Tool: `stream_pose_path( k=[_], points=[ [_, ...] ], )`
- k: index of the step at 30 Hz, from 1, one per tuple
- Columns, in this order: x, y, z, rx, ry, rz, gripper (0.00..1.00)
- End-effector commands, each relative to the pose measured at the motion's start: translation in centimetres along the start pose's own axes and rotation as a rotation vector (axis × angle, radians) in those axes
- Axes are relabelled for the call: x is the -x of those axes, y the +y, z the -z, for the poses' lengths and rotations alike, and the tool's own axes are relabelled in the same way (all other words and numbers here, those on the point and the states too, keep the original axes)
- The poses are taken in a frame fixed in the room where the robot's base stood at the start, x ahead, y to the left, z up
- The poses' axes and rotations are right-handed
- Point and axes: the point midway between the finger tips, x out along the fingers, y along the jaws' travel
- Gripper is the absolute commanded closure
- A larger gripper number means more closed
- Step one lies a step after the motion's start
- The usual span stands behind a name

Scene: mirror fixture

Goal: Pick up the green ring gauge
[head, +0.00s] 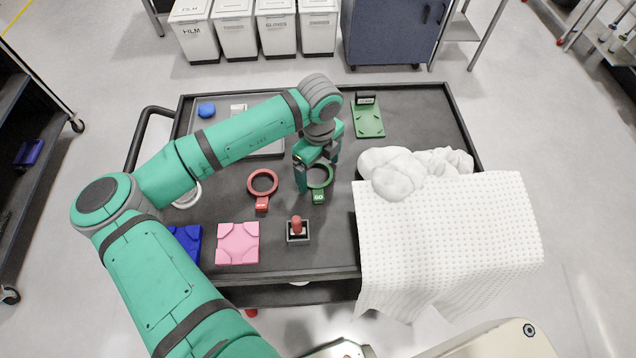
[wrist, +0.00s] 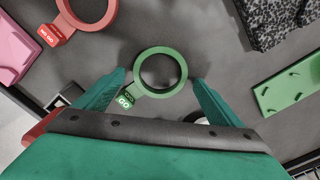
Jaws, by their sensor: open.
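The green ring gauge (head: 318,196) lies on the dark cart top, with a tab marked GO. In the wrist view the green ring gauge (wrist: 125,100) is just beyond and between my fingertips, its tab pointing to the lower left near the left finger. My gripper (head: 318,173) is open and empty, pointing down at the ring; in the wrist view its two fingers (wrist: 158,79) stand on either side of the ring's lower half. I cannot tell the exact height of the fingertips or whether they touch it. The gripper hides part of the ring in the head view.
A red ring gauge (head: 262,203) lies to the left. A pink block (head: 238,243) and a small holder with a red-topped piece (head: 298,236) sit near the front. A green plate (head: 368,122) lies behind right; a white cloth (head: 445,215) covers the right front.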

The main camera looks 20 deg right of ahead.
Motion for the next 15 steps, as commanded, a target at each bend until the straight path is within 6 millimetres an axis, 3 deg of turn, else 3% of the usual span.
stream_pose_path(
  k=[10, 15],
  points=[
    [-0.67, -0.06, 0.02, -0.001, 0.0, 0.001, 0.13],
    [-0.65, -0.13, 0.09, -0.002, 0.0, 0.001, 0.54]
  ],
)
